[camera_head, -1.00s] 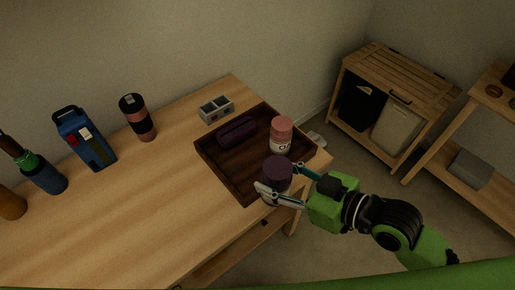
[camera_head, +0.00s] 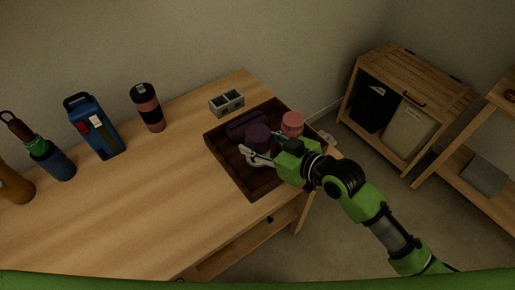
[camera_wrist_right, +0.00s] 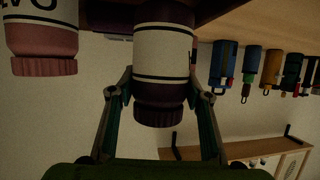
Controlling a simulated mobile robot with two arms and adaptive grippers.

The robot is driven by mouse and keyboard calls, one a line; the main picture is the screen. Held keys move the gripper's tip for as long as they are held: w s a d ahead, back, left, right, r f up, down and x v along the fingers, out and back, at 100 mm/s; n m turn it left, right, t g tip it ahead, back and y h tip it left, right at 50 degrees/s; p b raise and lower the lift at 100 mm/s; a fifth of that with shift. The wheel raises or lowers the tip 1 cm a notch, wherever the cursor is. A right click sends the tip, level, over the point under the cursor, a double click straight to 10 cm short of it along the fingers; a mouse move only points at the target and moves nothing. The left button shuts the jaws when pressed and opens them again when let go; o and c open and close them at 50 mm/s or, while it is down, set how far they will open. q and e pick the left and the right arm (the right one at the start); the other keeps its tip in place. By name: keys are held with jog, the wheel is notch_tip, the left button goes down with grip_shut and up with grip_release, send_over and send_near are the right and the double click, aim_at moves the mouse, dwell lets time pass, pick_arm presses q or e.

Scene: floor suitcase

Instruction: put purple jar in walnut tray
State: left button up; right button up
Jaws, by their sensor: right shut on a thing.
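The purple jar (camera_head: 257,136), with a dark purple lid and a pale label, appears over the inside of the walnut tray (camera_head: 238,176) in the head view. My right gripper (camera_head: 264,153) is shut on it, one finger on each side. The jar (camera_wrist_right: 161,55) also shows between the fingers in the right wrist view, whose picture is upside down. It looks upright. I cannot tell whether its base touches the tray floor. My left gripper is not in view.
In the tray are a pink jar (camera_head: 292,123), right behind the purple jar, and a dark purple case (camera_head: 246,124) at the back. A grey two-slot box (camera_head: 227,103) stands behind the tray.

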jog(key=shift+w+a+f, duration=0.15)
jog(key=shift+w+f, duration=0.4)
jog(key=shift+f, duration=0.05)
jog(key=shift+w+f, duration=0.15)
jog(key=shift+f, duration=1.6)
jog(key=o, duration=1.5)
jog(key=shift+f, duration=0.15)
jog(key=shift+c, duration=0.2)
jog(key=shift+s+d+r, duration=0.2)
jog(key=shift+s+d, duration=0.05)
jog(key=shift+d, duration=0.05)
jog(key=v, duration=1.1)
jog(key=shift+b, duration=0.3)
